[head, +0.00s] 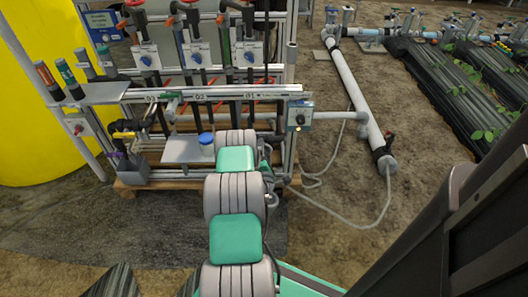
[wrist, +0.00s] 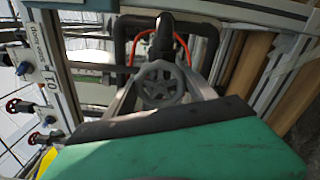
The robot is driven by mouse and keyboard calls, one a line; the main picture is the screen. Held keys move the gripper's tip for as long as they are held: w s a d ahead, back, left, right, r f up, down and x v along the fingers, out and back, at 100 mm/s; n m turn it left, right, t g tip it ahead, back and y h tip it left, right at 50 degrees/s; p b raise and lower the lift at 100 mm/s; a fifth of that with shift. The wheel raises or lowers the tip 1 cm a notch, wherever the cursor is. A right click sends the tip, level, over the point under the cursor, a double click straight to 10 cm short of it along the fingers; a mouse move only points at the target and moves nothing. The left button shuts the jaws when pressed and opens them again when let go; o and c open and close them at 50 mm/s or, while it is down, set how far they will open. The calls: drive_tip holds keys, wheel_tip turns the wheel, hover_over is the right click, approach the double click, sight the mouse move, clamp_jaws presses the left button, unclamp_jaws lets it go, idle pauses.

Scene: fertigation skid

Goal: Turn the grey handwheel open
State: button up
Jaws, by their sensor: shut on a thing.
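The grey handwheel (wrist: 160,90) is in the middle of the wrist view, a spoked wheel facing the camera. A dark valve stem or pipe (wrist: 164,35) rises behind it. My gripper (wrist: 162,80) reaches up from the green wrist housing, with one grey finger on each side of the wheel. It is shut on the handwheel at its rim. In the head view my arm covers the gripper and the wheel, so neither can be made out there.
The skid's metal frame (head: 220,92) carries pipes, valves and gauges. A small control box (head: 299,116) sits at its right end. A yellow tank (head: 35,120) stands left. A grey pipe (head: 352,88) and hose lie on the soil to the right. Red handwheels (wrist: 18,106) show at the wrist view's left.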

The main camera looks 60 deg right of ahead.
idle(0.3)
drive_tip(key=o, duration=1.4)
drive_tip(key=v, duration=0.7)
drive_tip(key=shift+s+a, duration=0.2)
drive_tip(key=shift+a, duration=0.15)
drive_tip(key=shift+a, duration=0.1)
